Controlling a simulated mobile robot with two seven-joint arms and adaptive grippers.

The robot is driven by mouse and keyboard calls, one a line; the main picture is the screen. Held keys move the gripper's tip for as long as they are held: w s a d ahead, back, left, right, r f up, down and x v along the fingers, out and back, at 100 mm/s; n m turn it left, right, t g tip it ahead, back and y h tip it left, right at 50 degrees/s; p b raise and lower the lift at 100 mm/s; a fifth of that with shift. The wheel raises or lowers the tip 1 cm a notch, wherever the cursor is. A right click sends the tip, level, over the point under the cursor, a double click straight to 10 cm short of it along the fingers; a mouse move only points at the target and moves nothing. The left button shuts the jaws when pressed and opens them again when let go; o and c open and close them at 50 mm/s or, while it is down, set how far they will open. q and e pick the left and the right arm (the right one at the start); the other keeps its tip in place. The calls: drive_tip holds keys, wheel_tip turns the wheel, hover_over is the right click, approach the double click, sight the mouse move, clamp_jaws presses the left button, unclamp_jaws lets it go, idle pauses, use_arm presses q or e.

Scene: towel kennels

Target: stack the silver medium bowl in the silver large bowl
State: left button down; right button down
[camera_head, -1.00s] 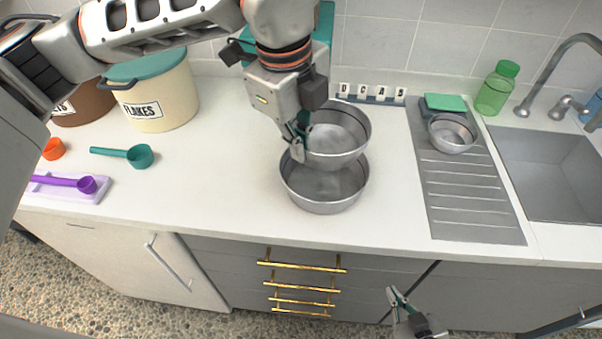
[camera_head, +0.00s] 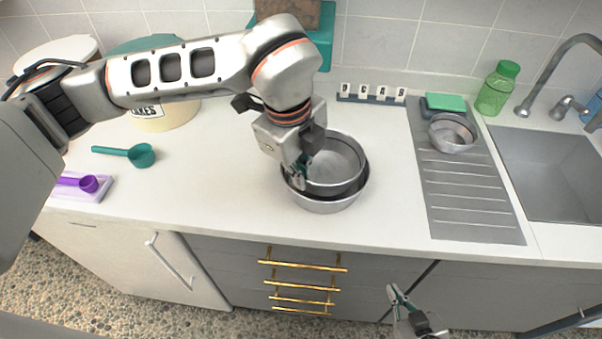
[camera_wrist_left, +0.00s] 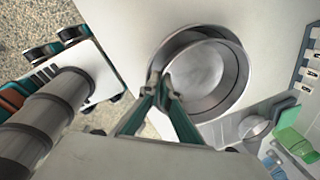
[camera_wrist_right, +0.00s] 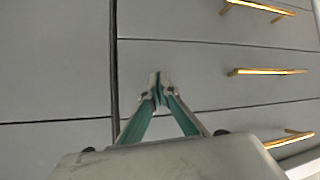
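The silver medium bowl (camera_head: 335,163) sits inside the silver large bowl (camera_head: 325,205) on the white counter. In the left wrist view the medium bowl (camera_wrist_left: 195,75) lies within the rim of the large bowl (camera_wrist_left: 236,100). My left gripper (camera_head: 299,178) is at the left side of the bowls, its fingertips at the medium bowl's rim. In the left wrist view its fingers (camera_wrist_left: 162,82) come close together at the near rim and appear closed on it. My right gripper (camera_head: 392,290) is low in front of the grey drawers, empty, its fingertips together in the right wrist view (camera_wrist_right: 160,88).
A small silver bowl (camera_head: 452,133) and a green sponge (camera_head: 446,102) sit on the grey drainboard (camera_head: 470,200) beside the sink (camera_head: 555,175). Letter blocks (camera_head: 372,93) stand at the wall. A teal scoop (camera_head: 140,155) lies left. The counter between scoop and bowls is clear.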

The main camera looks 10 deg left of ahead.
use_arm(q)
drive_tip(key=shift+f+b, duration=0.55)
drive_tip(key=shift+f, duration=0.05)
drive_tip(key=c, duration=2.3)
unclamp_jaws()
drive_tip(key=shift+r+p, duration=0.9)
drive_tip(key=shift+r, duration=0.1)
drive_tip(key=r, duration=0.3)
drive_tip(key=s+r+b, duration=0.1)
drive_tip(key=r, duration=0.3)
drive_tip(key=a+r, duration=0.1)
drive_tip(key=r, duration=0.3)
drive_tip(key=shift+s+r, duration=0.1)
drive_tip(key=shift+s, duration=0.15)
